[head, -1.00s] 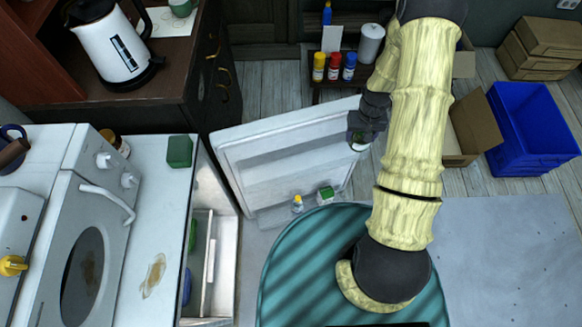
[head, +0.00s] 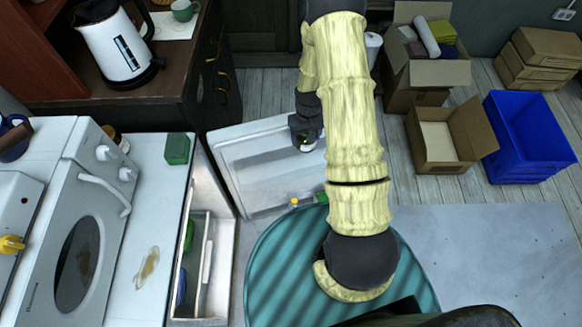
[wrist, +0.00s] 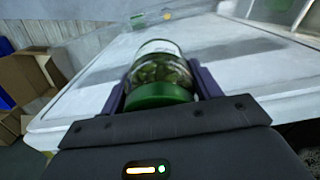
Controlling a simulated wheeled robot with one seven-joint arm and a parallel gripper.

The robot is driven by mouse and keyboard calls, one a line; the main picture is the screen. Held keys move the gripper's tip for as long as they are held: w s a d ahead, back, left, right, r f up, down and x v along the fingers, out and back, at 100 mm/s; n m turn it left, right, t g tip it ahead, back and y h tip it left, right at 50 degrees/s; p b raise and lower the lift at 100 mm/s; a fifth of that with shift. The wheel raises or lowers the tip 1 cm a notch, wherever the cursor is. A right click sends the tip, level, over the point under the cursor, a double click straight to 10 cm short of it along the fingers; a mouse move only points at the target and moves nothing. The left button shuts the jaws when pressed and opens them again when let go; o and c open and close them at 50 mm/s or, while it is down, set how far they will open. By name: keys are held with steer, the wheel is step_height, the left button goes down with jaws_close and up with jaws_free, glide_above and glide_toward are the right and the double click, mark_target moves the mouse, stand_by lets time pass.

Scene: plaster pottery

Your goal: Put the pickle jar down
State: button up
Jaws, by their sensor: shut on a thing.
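The pickle jar (wrist: 160,72) is clear glass with a green lid and green pickles inside. It is between the two fingers of my gripper (wrist: 160,88), lid toward the wrist camera. In the head view my gripper (head: 304,136) is over the open fridge door (head: 262,150), near its upper right part. Only a small piece of the jar (head: 304,148) shows there, as the gripper hides the rest.
The open fridge (head: 222,265) is at the lower left, with green and blue items inside. A yellow-capped bottle (head: 294,203) and a green-topped item (head: 321,197) sit at the door's lower edge. A striped teal round surface (head: 290,270) is in front. Boxes and a blue crate (head: 528,135) stand right.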

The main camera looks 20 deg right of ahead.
steer(key=shift+a, duration=0.25)
steer(key=shift+w, duration=0.1)
steer(key=a+f+b, duration=0.1)
steer(key=b, duration=0.2)
steer(key=shift+w+a+f+m, duration=0.1)
steer(key=shift+m, duration=0.2)
steer(key=a+f+m+b, duration=0.1)
steer(key=a+m+b, duration=0.2)
steer(key=b, duration=0.8)
steer(key=a, duration=0.2)
steer(key=shift+s+a+f, duration=0.2)
steer(key=shift+a+f, duration=0.1)
steer(key=shift+a, duration=0.1)
steer(key=shift+f+b, duration=0.3)
steer(key=shift+f, duration=2.85)
